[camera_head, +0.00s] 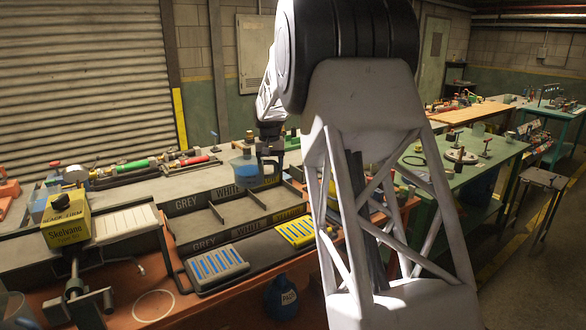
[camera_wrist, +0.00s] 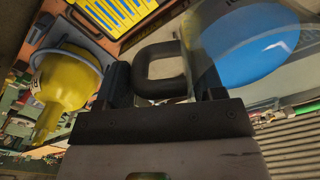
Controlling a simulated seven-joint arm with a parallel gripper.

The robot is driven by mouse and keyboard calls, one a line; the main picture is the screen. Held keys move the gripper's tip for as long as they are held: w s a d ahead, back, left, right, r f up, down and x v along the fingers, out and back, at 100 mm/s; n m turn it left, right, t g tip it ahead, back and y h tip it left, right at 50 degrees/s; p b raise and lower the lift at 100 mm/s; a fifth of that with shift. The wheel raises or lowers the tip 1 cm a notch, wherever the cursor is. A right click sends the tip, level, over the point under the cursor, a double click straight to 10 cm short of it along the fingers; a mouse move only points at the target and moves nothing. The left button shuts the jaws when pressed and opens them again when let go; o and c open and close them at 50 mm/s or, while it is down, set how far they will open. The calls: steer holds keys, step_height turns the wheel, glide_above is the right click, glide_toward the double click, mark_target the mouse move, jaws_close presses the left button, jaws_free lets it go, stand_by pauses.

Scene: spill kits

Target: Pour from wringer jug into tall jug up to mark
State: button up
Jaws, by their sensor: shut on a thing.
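My gripper (camera_head: 270,150) is shut on the black handle (camera_wrist: 158,68) of a clear jug (camera_head: 243,170), seen past the middle of the bench. The jug holds blue liquid, which also shows in the wrist view (camera_wrist: 250,45). In the head view the jug looks about upright; whether it is clear of the bench I cannot tell. I take it for the wringer jug, but no label is readable. A clear vessel (camera_head: 14,308) is cut off at the lower left corner; I cannot tell whether it is the tall jug. No fill mark is visible.
A yellow box (camera_head: 66,222) stands at the left. My arm hides the right middle. A yellow vessel (camera_wrist: 72,85) shows in the wrist view.

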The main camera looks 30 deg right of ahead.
steer(key=w+a+r+n, duration=0.1)
steer(key=a+r+n, duration=0.15)
steer(key=a, duration=1.15)
steer(key=w+a+r+n, duration=0.1)
steer(key=w+a+r, duration=0.15)
steer(key=a, duration=1.15)
steer(key=w+a+r+n, duration=0.1)
steer(key=a+r, duration=0.2)
steer(key=a, duration=1.1)
steer(key=s+a+r+n, duration=0.2)
steer(key=s+a, duration=0.2)
steer(key=a, duration=1.1)
steer(key=s+a+f, duration=0.2)
steer(key=s+a, duration=0.4)
steer(key=a, duration=0.2)
steer(key=shift+m, duration=0.75)
steer(key=s+d+f, duration=0.1)
steer(key=f, duration=0.2)
steer(key=s+d+f, duration=0.1)
steer(key=f, duration=0.3)
steer(key=s+d+f, duration=0.1)
steer(key=s+f, duration=0.1)
steer(key=f, duration=0.2)
steer(key=shift+f, duration=0.15)
steer(key=shift+s+r+h, duration=0.1)
steer(key=shift+r+h, duration=0.1)
steer(key=shift+h, duration=0.1)
